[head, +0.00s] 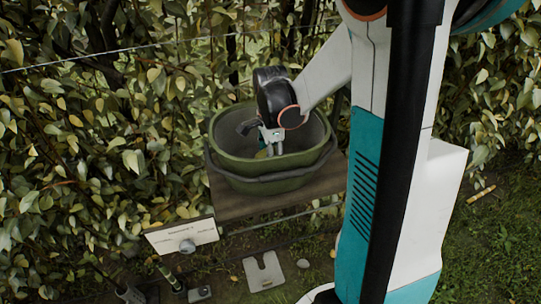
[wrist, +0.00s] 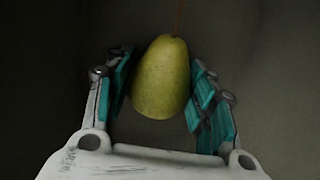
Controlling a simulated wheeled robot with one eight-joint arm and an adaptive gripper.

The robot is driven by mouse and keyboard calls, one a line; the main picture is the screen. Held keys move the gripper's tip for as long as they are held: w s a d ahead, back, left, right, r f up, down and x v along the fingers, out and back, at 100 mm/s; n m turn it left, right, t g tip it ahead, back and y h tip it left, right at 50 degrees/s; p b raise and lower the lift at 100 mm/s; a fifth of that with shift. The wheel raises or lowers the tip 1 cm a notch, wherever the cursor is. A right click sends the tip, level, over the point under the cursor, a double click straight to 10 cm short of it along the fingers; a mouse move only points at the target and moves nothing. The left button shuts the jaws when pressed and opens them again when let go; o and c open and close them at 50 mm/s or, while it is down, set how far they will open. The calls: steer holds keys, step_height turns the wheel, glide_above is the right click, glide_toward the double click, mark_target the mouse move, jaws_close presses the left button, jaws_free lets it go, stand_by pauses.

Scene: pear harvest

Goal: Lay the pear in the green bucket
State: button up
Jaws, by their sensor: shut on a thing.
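The green bucket (head: 229,161) stands on a wooden board in the middle of the head view. My gripper (head: 269,152) reaches down inside it from above. The wrist view shows a yellow-green pear (wrist: 161,78) with a thin stem at the top, between the two teal-padded fingers of my gripper (wrist: 160,88). The gripper is shut on the pear. A grey-green, dim surface surrounds it in the wrist view. In the head view the pear is mostly hidden by the gripper and the bucket. I cannot tell whether the pear touches the bucket floor.
The wooden board (head: 226,205) carries the bucket. A small white label sign (head: 181,237) is below it at the left. A leafy hedge (head: 105,130) with a wire stands behind and to the left. Grass (head: 500,225) lies open at the right.

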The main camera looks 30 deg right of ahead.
steer(key=shift+f+b, duration=0.45)
stand_by(0.8)
steer(key=o, duration=1.2)
step_height(320, 180, up, 12)
